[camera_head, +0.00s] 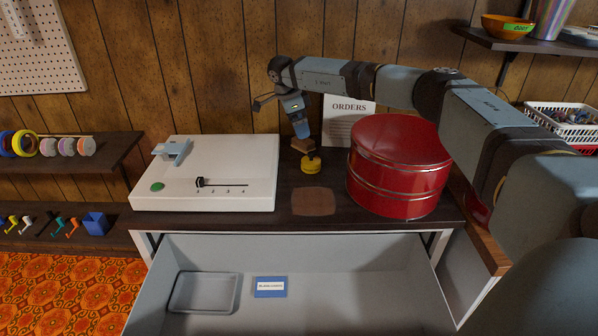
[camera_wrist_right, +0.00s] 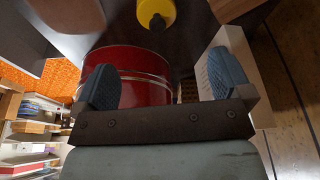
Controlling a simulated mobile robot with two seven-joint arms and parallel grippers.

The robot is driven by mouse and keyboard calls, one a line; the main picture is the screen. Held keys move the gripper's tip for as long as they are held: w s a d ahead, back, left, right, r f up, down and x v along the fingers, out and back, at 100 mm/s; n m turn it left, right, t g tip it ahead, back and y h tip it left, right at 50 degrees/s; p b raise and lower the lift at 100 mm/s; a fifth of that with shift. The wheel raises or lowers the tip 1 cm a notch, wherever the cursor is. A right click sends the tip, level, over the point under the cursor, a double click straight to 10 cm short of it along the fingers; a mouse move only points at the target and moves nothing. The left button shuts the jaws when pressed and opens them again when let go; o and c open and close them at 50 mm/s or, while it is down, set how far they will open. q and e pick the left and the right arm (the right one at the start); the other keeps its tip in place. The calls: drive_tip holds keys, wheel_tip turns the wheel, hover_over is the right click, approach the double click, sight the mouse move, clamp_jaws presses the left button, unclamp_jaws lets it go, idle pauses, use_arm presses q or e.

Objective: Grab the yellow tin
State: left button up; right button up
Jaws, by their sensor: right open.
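The yellow tin (camera_head: 311,165) is small and round and stands on the dark tabletop, left of the big red tin (camera_head: 400,165). In the right wrist view, the yellow tin (camera_wrist_right: 157,11) shows at the top edge, partly cut off, with a dark spot on it. My right gripper (camera_head: 301,130) is just above and behind the yellow tin in the head view. Its two blue-grey fingers (camera_wrist_right: 162,80) are spread apart with nothing held between them. The yellow tin lies beyond the fingertips. My left gripper is not in view.
A white sewing-machine-like board (camera_head: 215,190) with a slider sits on the left. A brown patch (camera_head: 313,201) lies in front of the yellow tin. A paper marked ORDERS (camera_head: 347,112) stands behind. The open drawer (camera_head: 350,290) below holds a grey tray (camera_head: 203,308) and a blue-edged card (camera_head: 270,297).

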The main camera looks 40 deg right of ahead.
sight(309, 153)
drive_tip(key=b+x, duration=0.1)
drive_tip(key=x, duration=0.5)
drive_tip(key=b+x, duration=0.1)
drive_tip(key=x, duration=0.6)
drive_tip(key=shift+s+f, duration=0.25)
drive_tip(key=shift+r, duration=0.1)
drive_tip(key=c, duration=1)
